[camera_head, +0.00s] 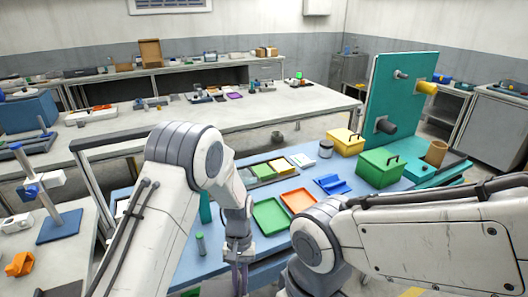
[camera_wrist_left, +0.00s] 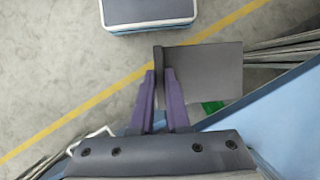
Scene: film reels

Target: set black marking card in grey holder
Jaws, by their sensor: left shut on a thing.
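My left gripper (camera_head: 239,268) hangs at the front edge of the blue table in the head view. In the left wrist view, its purple fingers (camera_wrist_left: 161,88) are shut on a flat dark card (camera_wrist_left: 208,72), apparently the black marking card. The card has a darker strip along its left edge, between the fingertips, and extends to the right. It is held over the floor beside the table edge. I cannot make out the card in the head view. I cannot pick out the grey holder in either view. My right arm crosses the lower right; its gripper is out of sight.
The blue table (camera_head: 180,273) carries a green tray (camera_head: 270,215), an orange tray (camera_head: 298,201), a blue holder (camera_head: 332,184), a jar (camera_head: 326,149) and green boxes. A teal panel (camera_head: 397,105) stands at the right. A blue-edged box (camera_wrist_left: 150,12) stands on the floor.

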